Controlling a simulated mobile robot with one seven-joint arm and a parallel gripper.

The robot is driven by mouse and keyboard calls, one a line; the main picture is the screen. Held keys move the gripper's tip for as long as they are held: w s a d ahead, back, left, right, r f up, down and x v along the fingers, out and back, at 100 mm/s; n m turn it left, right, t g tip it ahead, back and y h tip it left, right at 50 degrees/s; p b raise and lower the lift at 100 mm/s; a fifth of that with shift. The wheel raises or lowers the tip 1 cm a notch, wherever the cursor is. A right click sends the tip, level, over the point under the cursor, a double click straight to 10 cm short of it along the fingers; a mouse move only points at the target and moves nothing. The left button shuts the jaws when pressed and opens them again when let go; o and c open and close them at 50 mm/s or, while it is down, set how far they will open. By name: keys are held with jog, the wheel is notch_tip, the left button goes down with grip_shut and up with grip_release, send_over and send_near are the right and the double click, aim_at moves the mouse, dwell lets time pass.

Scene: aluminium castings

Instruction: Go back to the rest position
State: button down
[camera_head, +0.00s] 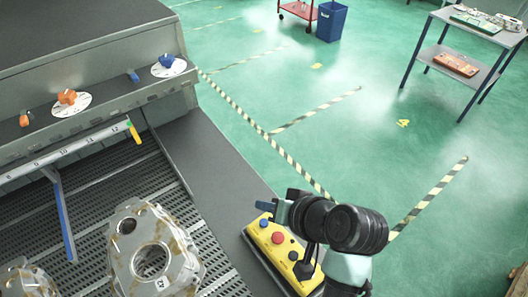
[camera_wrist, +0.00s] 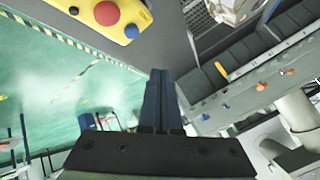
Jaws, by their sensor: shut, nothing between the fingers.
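My gripper (camera_wrist: 156,98) is shut and empty in the wrist view, its two dark fingers together. In the head view my gripper (camera_head: 263,206) shows as a small blue-dark tip beside the yellow control box (camera_head: 262,230), at the end of my folded black and grey arm. Whether it touches the box cannot be told in the head view. In the wrist view the yellow box (camera_wrist: 70,12) lies at the upper left, apart from the fingertips. The box carries red, blue and dark buttons.
A metal casting (camera_head: 150,252) lies on the slotted machine bed at the lower left. The grey machine (camera_head: 60,50) has orange and blue knobs and a ruled bar (camera_head: 75,150). A blue bin (camera_head: 331,21) and a trolley table (camera_head: 470,27) stand farther off. Green floor between is open.

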jog(key=w+r+t+h+b, duration=0.25)
jog(key=w+r+t, duration=0.2)
jog(key=r, duration=0.55)
jog(key=w+r+t+h+b, duration=0.1)
jog(key=w+r+t+b, duration=0.3)
jog(key=r, duration=0.6)
jog(key=s+r+t+h+b, duration=0.1)
jog(key=s+r+t, duration=0.5)
jog(key=r, duration=0.6)
jog(key=s+r+t+h+b, duration=0.1)
jog(key=s+r+t, duration=0.5)
jog(key=r, duration=0.5)
jog(key=s, duration=0.2)
jog(key=shift+s+a+r+n+h+b, duration=0.25)
jog(key=shift+s+r+n+h+b, duration=0.05)
jog(key=shift+s+r+h, duration=0.1)
jog(key=shift+f, duration=0.1)
